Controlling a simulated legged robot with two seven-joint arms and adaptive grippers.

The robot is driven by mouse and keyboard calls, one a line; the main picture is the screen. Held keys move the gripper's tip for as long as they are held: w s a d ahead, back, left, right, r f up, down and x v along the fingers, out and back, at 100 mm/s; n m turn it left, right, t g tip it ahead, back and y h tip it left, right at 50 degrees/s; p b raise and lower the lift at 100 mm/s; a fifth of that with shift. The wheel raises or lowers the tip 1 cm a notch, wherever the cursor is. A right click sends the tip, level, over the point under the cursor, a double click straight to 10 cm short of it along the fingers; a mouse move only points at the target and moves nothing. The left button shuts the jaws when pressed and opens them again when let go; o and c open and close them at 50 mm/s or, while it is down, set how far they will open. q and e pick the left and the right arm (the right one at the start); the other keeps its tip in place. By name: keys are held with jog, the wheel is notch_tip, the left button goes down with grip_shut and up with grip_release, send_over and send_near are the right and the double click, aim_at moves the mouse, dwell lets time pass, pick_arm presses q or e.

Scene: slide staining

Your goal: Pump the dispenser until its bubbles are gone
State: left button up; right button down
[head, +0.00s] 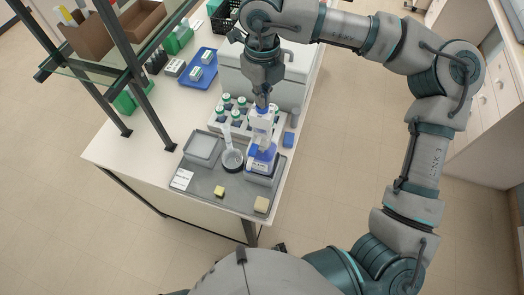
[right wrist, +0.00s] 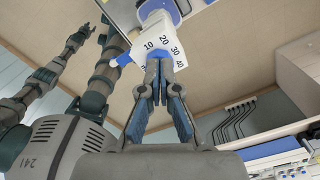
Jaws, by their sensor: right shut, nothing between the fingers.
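The dispenser (head: 262,156) stands upright on a grey tray (head: 232,203), with a white pump head, blue parts and a label at its base. In the right wrist view its white scale block (right wrist: 161,38) is marked 10 to 40. My right gripper (head: 262,100) is shut and empty, pointing down at the dispenser's top. Its fingertips (right wrist: 159,65) lie together in front of the scale block; I cannot tell whether they touch it. Bubbles are too small to make out. My left gripper (right wrist: 78,40) seems to show small at upper left of the right wrist view, its jaws unclear.
A rack of bottles (head: 235,108) and a white box (head: 285,85) are behind. A small sponge (head: 261,205) lies in front. The shelf frame (head: 150,120) is at left.

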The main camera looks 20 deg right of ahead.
jog(key=shift+f+b, duration=0.3)
jog(key=shift+f, duration=0.4)
dwell(0.4)
jog(key=shift+r+p, duration=1.95)
jog(key=shift+r, duration=0.75)
jog(key=shift+r, duration=0.1)
notch_tip(320, 180, up, 5)
jog(key=p, duration=0.3)
jog(key=shift+p, duration=0.4)
